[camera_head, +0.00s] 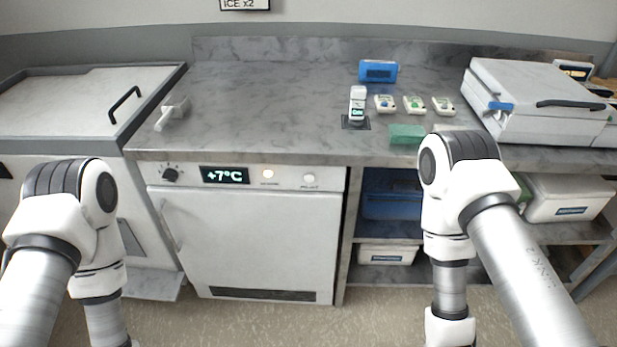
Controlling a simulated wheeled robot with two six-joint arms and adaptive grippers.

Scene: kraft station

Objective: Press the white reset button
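A white appliance (245,235) with a closed door stands under the counter. Its top panel has a black knob (170,175) on the left and a dark display (225,175) reading +7°C. To the right of the display is a small round lamp or button (268,174) that looks lit warm white. Further right is a round white button (309,179) with a small label under it, too blurred to read for sure. Nothing touches the button. My two arms hang down on either side, and both grippers are out of view below the frame.
The grey marble counter (260,100) holds a white bottle (357,104), a blue box (378,70), three small white devices (414,105) and a green block (407,134). A lidded chest (80,100) stands left. Shelves with a white bin (387,254) are right. The space before the panel is clear.

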